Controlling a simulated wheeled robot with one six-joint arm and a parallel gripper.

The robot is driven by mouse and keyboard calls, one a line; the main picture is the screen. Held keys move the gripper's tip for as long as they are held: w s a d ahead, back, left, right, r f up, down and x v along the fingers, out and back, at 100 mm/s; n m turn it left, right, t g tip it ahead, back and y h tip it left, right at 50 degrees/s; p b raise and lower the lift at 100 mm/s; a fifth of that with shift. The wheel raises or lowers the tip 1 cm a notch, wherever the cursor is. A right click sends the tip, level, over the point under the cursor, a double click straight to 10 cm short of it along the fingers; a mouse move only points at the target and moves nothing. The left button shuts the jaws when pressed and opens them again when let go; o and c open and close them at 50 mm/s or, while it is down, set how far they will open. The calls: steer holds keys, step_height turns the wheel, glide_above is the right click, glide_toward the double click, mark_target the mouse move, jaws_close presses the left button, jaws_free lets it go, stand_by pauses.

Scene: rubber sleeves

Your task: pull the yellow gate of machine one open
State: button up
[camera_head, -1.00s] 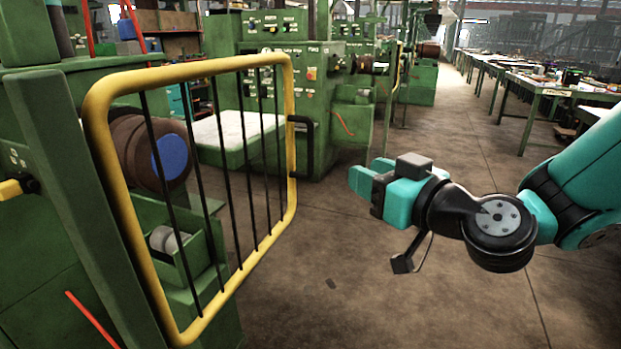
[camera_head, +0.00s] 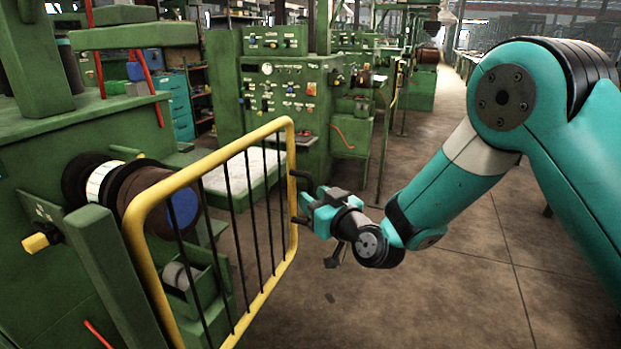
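The yellow gate (camera_head: 145,262) with thin black bars stands at the left of centre, in front of the green machine (camera_head: 40,165). Its black handle (camera_head: 293,190) is on the far upright of the frame. My gripper (camera_head: 308,205) is teal and black and is right at the handle, with its fingers pointing left toward it. The fingertips overlap the handle in the picture. I cannot tell whether they are closed on it or only around it.
A brown roll with a blue end (camera_head: 182,208) sits behind the gate bars. Another green machine with a control panel (camera_head: 285,95) stands behind the gate. The concrete floor (camera_head: 430,300) to the right is clear.

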steer(key=shift+p+x, duration=0.3)
steer(key=shift+x, duration=0.75)
jaws_close()
